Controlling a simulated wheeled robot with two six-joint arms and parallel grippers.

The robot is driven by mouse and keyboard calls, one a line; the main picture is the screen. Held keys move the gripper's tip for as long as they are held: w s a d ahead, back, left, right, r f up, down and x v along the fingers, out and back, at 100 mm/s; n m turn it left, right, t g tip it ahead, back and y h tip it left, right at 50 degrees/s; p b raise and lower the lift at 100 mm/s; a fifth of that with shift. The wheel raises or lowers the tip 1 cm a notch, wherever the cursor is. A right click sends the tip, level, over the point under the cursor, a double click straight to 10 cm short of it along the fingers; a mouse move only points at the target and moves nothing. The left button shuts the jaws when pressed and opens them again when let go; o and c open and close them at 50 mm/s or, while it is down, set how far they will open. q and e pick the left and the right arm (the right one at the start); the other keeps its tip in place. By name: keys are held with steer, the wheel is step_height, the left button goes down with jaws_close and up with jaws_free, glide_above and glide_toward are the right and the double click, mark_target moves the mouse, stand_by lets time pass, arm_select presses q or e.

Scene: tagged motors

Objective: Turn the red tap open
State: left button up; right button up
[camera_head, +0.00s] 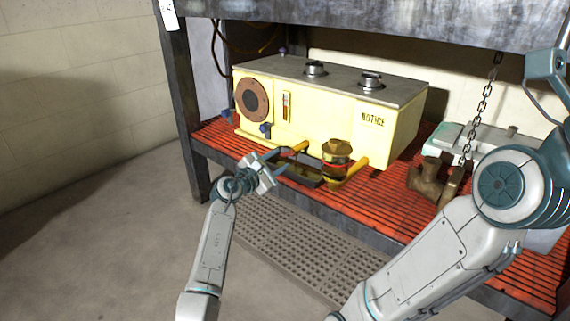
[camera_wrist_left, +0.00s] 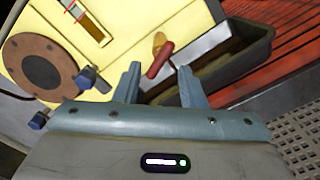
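The red tap handle (camera_wrist_left: 160,60) shows in the left wrist view, on a short brass spout at the front of the yellow machine (camera_wrist_left: 130,22). In the head view the tap (camera_head: 295,147) is small and partly hidden by my left gripper. My left gripper (camera_head: 281,160) is open at the machine's front, above the dark drip tray. In the wrist view its two fingers (camera_wrist_left: 160,72) point at the tap, with the red handle showing in the gap between the tips. I cannot tell whether they touch it. My right arm shows at the right, but its gripper is not in view.
The yellow machine stands on a red slatted shelf (camera_head: 390,207) under a metal upper shelf. A dark tray (camera_wrist_left: 258,42) lies below the tap. A brass valve (camera_head: 336,158) with a yellow pipe is close on the right. Brown fittings (camera_head: 428,180) and a chain (camera_head: 484,105) are farther right.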

mark_target(286, 155)
arm_select(q)
steer(key=shift+b+x, duration=0.65)
steer(key=shift+x, duration=1.15)
